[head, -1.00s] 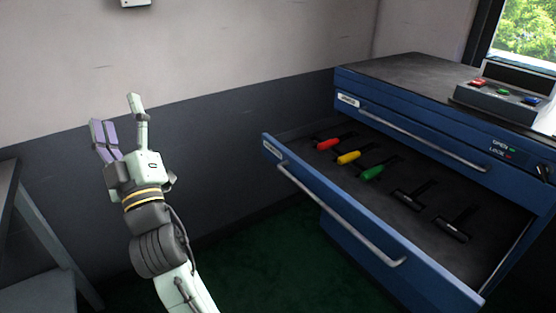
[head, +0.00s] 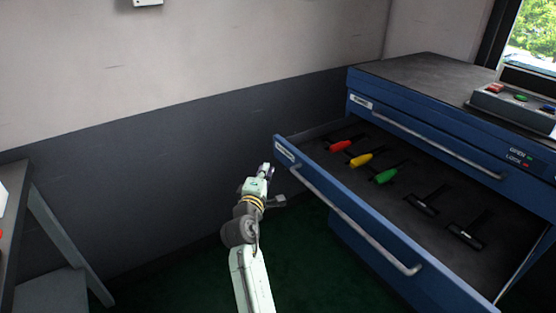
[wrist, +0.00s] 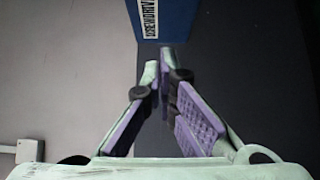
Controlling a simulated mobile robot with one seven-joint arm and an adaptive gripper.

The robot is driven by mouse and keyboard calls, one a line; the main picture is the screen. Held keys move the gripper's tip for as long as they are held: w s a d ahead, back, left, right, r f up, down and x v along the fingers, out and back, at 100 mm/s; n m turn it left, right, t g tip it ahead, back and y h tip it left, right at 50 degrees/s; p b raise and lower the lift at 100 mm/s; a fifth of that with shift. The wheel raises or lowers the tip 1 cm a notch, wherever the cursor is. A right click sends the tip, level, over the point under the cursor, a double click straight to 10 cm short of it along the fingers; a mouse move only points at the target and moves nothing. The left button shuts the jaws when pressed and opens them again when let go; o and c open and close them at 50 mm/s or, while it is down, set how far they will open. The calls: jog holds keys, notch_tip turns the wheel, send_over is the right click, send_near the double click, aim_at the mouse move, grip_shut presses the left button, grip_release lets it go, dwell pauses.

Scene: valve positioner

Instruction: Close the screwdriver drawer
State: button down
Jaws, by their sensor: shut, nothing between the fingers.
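The screwdriver drawer (head: 345,205) is pulled far out of the blue cabinet, with a long silver handle (head: 350,222) on its front. Inside lie screwdrivers with red (head: 341,146), yellow (head: 361,160) and green (head: 386,175) handles, beside two empty dark holders. My gripper (head: 266,170) is shut and empty, in front of the drawer's far left corner, just left of its front. In the wrist view the fingertips (wrist: 160,65) are together, just below the blue drawer front (wrist: 165,22) with its white label. I cannot tell whether they touch it.
A closed upper drawer (head: 430,142) sits above the open one. A control box with coloured buttons (head: 515,105) stands on the cabinet top. A grey table frame (head: 60,235) stands at the left. The green floor between is clear.

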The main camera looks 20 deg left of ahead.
aim_at(282, 152)
jog(key=w, duration=0.1)
jog(key=w+d+p, duration=0.1)
jog(key=w, duration=0.1)
jog(key=w+d, duration=0.1)
jog(key=w, duration=0.1)
jog(key=shift+w, duration=0.2)
jog(key=shift+w+d, duration=0.1)
jog(key=shift+d, duration=0.05)
